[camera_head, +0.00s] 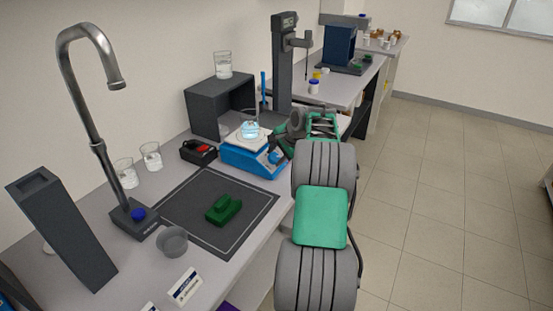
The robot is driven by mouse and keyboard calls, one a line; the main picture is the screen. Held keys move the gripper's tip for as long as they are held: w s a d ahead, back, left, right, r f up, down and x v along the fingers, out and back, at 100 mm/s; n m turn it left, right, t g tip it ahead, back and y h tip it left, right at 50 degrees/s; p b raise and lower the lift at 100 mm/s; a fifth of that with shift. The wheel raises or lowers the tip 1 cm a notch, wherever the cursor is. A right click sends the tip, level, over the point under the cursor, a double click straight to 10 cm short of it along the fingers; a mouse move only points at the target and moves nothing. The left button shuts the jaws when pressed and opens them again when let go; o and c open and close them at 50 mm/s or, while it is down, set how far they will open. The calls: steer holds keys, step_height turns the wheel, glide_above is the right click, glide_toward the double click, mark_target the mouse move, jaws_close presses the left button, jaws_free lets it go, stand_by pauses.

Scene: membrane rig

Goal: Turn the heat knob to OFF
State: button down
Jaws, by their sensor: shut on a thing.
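A blue hotplate (243,163) with a white top stands on the bench. A glass flask with light blue liquid (250,131) sits on its top. The heat knob is at the hotplate's right front, a blue knob (273,157) partly hidden by my gripper. My gripper (276,152) reaches in from the right and is shut on the knob. The knob's markings and its pointer are too small to read.
A black box with a red part (199,151) sits left of the hotplate. A green block (223,209) lies on the dark mat (180,208) in front. A grey shelf box (210,113) and a dark column (282,70) stand behind. A tall faucet (92,130) rises at left.

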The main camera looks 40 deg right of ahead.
steer(key=n+t+b, duration=0.1)
steer(key=n+b, duration=0.1)
steer(key=n, duration=0.4)
steer(key=shift+d+f+n, duration=0.1)
steer(key=shift+n, duration=0.2)
steer(key=n+t+y+b, duration=0.1)
steer(key=n, duration=0.4)
steer(key=shift+s+n, duration=0.1)
steer(key=shift+n, duration=0.2)
steer(key=n+y, duration=0.1)
steer(key=n, duration=0.2)
steer(key=shift+d+n+p, duration=0.1)
steer(key=shift+n+p, duration=0.2)
steer(key=shift+n, duration=0.1)
steer(key=n, duration=0.1)
steer(key=n+p, duration=0.1)
steer(key=shift+r+n+y, duration=0.2)
steer(key=shift+n+y, duration=0.2)
steer(key=n+p, duration=0.3)
steer(key=shift+d+y, duration=0.1)
steer(key=shift+y, duration=0.2)
steer(key=shift+f+n+p, duration=0.1)
steer(key=shift+n+p, duration=0.65)
steer(key=shift+n, duration=0.45)
steer(key=c, duration=0.8)
jaws_free()
steer(key=shift+f, duration=0.1)
